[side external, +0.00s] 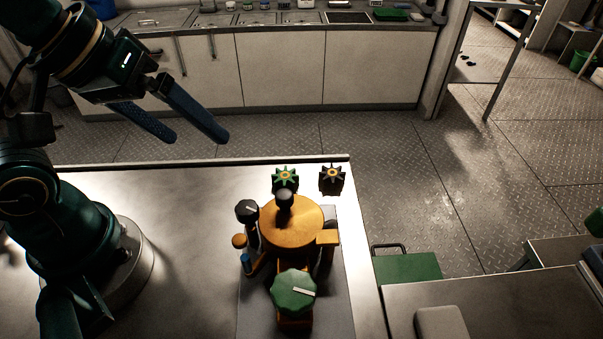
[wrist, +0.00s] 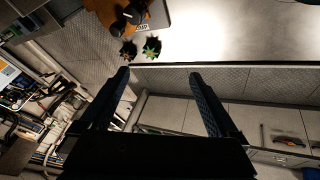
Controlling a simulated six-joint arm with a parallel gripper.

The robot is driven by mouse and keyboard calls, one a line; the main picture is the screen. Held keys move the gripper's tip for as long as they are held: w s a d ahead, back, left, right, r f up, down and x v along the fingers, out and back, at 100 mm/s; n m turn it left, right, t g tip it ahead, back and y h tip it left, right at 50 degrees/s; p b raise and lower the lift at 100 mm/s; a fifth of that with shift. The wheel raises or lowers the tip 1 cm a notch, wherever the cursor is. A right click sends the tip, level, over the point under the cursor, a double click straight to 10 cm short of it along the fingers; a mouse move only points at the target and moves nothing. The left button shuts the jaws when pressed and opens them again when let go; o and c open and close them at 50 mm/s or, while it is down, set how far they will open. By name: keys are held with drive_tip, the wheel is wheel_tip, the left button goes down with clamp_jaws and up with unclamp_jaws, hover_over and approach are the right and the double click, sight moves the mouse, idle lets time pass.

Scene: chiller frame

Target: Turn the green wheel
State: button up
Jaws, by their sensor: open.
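A green star-shaped wheel (side external: 285,178) with an orange-yellow centre sits at the back of the orange unit on the table. It also shows in the wrist view (wrist: 152,46), near the top. A dark star-shaped wheel (side external: 331,179) with an orange centre is beside it on the right. A larger green knob (side external: 293,291) with a white mark is at the front of the unit. My gripper (side external: 192,138) is open and empty, raised to the left of the green wheel and apart from it. Its two blue fingers are spread in the wrist view (wrist: 159,73).
The orange round body (side external: 291,226) carries an upright black knob (side external: 284,198) on top. Another black knob (side external: 247,211) stands at its left. The table (side external: 190,210) is bare between my base and the unit. A white counter (side external: 283,68) runs along the back.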

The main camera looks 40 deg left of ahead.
sight(293, 288)
drive_tip(key=d+f+n+g+h, duration=0.1)
drive_tip(key=d+n, duration=0.2)
drive_tip(key=d, duration=0.1)
drive_tip(key=w+d+f+n+g+h, duration=0.1)
drive_tip(key=d+n+g, duration=0.1)
drive_tip(key=d, duration=0.3)
drive_tip(key=w+d+f+n+g+h, duration=0.1)
drive_tip(key=d+n+g, duration=0.1)
drive_tip(key=d+n, duration=0.2)
drive_tip(key=shift+d+h, duration=0.2)
drive_tip(key=shift+h, duration=0.1)
drive_tip(key=s+d+f+g, duration=0.2)
drive_tip(key=d+f, duration=0.1)
drive_tip(key=shift+s+f, duration=0.15)
drive_tip(key=shift+f, duration=0.05)
drive_tip(key=shift+s+d+f, duration=0.15)
drive_tip(key=shift+s+f, duration=0.05)
drive_tip(key=shift+f, duration=0.1)
drive_tip(key=shift+x, duration=2.2)
drive_tip(key=c, duration=1.4)
